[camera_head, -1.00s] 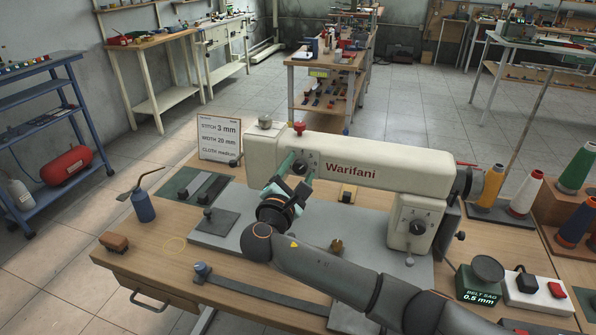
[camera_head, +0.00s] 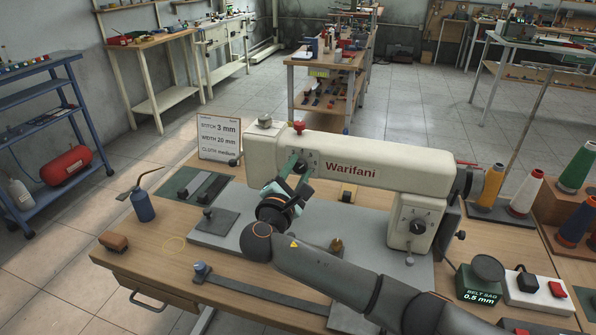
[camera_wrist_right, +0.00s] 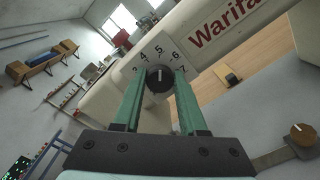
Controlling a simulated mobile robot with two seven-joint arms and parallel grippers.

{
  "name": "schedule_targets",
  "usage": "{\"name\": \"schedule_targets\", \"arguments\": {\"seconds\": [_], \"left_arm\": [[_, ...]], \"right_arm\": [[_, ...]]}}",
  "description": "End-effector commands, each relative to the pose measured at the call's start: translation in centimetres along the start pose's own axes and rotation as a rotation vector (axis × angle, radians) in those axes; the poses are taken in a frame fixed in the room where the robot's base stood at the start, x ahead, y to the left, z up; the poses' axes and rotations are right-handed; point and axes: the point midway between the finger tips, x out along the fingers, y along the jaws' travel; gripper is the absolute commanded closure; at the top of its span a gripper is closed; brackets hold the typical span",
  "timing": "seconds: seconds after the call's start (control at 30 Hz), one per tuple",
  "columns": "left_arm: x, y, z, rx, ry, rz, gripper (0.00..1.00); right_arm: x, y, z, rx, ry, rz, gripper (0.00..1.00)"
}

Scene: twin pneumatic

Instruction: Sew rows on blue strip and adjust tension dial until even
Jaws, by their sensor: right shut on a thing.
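The sewing machine (camera_head: 345,170) marked "Warifani" stands on the wooden table. Its tension dial, a black knob (camera_wrist_right: 160,78) on a white plate numbered from about 3 to 7, is on the front of the machine head; the knob's white line points close to 5. My right gripper (camera_wrist_right: 160,85) has its green fingers closed on the knob from both sides. In the head view the right gripper (camera_head: 296,165) reaches up to the dial from below. My left gripper is not in view. I cannot make out a blue strip.
A sign (camera_head: 219,138) reads stitch 3 mm, width 20 mm, cloth medium. Thread cones (camera_head: 525,194) stand at the right.

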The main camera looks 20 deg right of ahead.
Motion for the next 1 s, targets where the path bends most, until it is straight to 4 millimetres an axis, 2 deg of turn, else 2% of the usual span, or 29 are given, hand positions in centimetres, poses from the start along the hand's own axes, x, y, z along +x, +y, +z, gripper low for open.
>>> {"name": "schedule_targets", "arguments": {"seconds": [0.37,0.7,1.0], "left_arm": [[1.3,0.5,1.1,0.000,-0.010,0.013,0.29],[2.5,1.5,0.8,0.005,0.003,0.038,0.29],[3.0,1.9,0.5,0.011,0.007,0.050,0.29]], "right_arm": [[-0.1,-0.3,-0.4,0.259,0.004,0.001,1.00],[-0.1,-0.3,-0.4,0.506,0.004,0.001,1.00],[-0.1,-0.2,-0.3,0.627,0.004,0.001,1.00]]}}
